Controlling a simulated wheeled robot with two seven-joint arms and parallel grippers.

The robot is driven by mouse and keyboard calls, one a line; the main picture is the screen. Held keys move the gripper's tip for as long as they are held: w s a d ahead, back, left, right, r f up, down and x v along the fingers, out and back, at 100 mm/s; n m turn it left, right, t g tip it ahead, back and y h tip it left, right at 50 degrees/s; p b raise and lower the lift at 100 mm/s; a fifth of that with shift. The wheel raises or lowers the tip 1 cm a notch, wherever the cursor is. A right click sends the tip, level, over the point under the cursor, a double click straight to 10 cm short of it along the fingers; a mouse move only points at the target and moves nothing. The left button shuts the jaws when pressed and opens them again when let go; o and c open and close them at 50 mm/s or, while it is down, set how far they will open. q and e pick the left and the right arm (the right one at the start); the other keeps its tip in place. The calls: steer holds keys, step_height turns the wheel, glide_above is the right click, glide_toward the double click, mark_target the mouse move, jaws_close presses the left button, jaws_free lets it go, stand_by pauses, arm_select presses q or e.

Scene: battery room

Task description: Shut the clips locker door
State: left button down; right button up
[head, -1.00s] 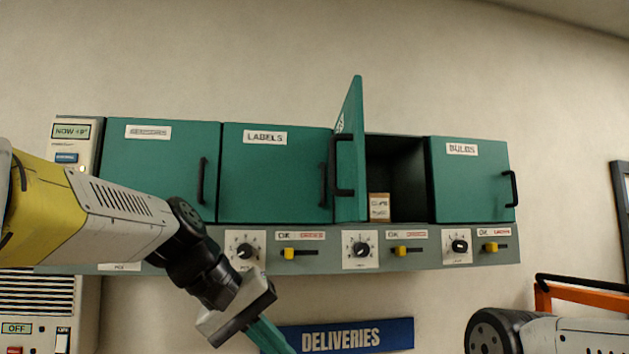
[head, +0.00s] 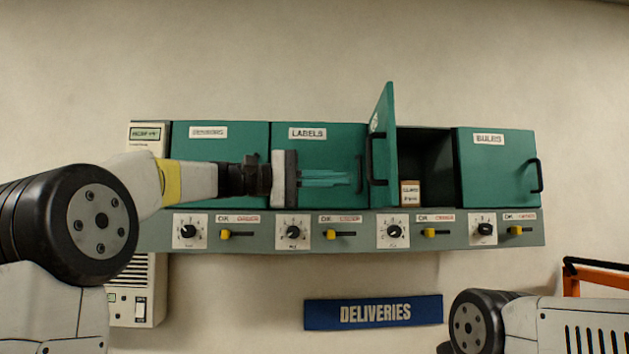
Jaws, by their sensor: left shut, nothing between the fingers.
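The green clips locker door (head: 384,150) stands open, hinged at the left side of its dark compartment (head: 430,160) and sticking out toward me. Its black handle (head: 375,162) is on the door's near edge. A small labelled box (head: 410,193) sits inside the compartment. My left gripper (head: 350,178) is shut and empty, its teal fingers pointing right in front of the labels door, a little left of the open door. I cannot tell whether the fingertips touch the door or its handle. My right arm shows at the lower right, but its gripper is out of view.
The labels door (head: 305,150), the leftmost door (head: 215,150) and the bulbs door (head: 495,165) are shut. Knobs and yellow sliders line the grey panel (head: 360,239) below. A blue deliveries sign (head: 373,312) hangs beneath. An orange frame (head: 597,282) is at the lower right.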

mark_target(390, 179)
arm_select(q)
steer(key=d, duration=0.7)
steer(key=shift+s+d, duration=0.25)
steer(key=shift+s, duration=0.05)
